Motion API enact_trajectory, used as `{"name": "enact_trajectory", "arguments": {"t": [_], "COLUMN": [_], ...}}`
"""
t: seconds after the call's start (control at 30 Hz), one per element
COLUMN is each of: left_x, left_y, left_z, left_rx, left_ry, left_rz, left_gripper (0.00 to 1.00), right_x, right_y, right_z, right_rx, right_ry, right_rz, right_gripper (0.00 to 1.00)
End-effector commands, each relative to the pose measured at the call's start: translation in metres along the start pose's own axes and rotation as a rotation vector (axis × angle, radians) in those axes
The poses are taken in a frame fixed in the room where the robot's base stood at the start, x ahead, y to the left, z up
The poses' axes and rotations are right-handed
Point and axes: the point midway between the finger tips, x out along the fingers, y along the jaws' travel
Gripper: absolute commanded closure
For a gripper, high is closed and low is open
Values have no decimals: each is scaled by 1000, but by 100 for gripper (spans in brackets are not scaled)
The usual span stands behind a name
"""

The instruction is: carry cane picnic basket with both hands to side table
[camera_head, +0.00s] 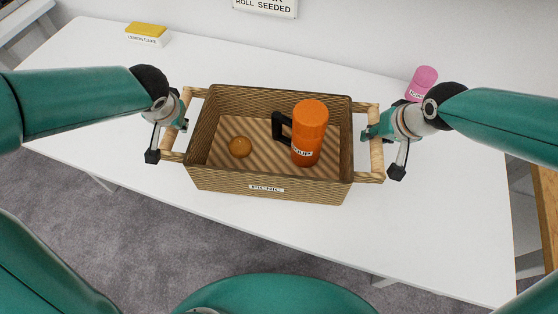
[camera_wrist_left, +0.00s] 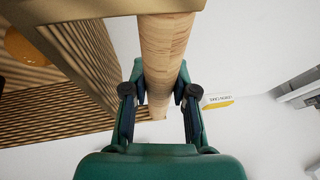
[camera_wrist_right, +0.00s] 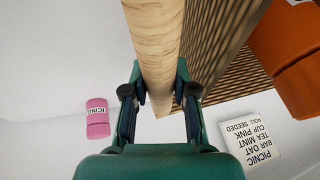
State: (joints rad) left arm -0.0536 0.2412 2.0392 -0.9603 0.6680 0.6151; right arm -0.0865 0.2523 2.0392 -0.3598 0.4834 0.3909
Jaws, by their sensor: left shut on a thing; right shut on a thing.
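The cane picnic basket (camera_head: 270,188) is a brown woven box with a wooden handle at each end and a "PICNIC" label on its front. It is over the white table; I cannot tell whether it touches the top. Inside are an orange flask (camera_head: 310,132) with a black handle and a small orange-brown ball (camera_head: 240,147). My left gripper (camera_head: 181,124) is shut on the left handle, and the handle bar (camera_wrist_left: 165,50) runs between its fingers. My right gripper (camera_head: 374,133) is shut on the right handle, whose bar (camera_wrist_right: 155,40) also lies between its fingers.
The long white table (camera_head: 440,220) has a yellow-topped box (camera_head: 147,35) at the back left and a pink canister (camera_head: 422,83) labelled "ICING" at the back right. A wall sign (camera_head: 265,6) hangs behind. A wooden piece of furniture (camera_head: 547,205) stands at the right edge.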

Motion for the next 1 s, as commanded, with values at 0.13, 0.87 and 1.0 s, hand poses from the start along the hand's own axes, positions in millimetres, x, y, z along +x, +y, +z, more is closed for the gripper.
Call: {"name": "enact_trajectory", "arguments": {"t": [0.13, 0.87, 1.0], "left_x": [10, -10, -35], "left_y": [3, 3, 3], "left_z": [4, 3, 3], "left_rx": [1, 1, 1], "left_ry": [3, 5, 7], "left_rz": [1, 0, 0], "left_gripper": [100, 48, 48], "right_x": [10, 10, 10], "right_y": [2, 3, 3], "right_z": [3, 4, 4], "right_rx": [0, 1, 1], "right_ry": [4, 0, 0], "right_rz": [-1, 1, 1], "right_gripper": [100, 48, 48]}}
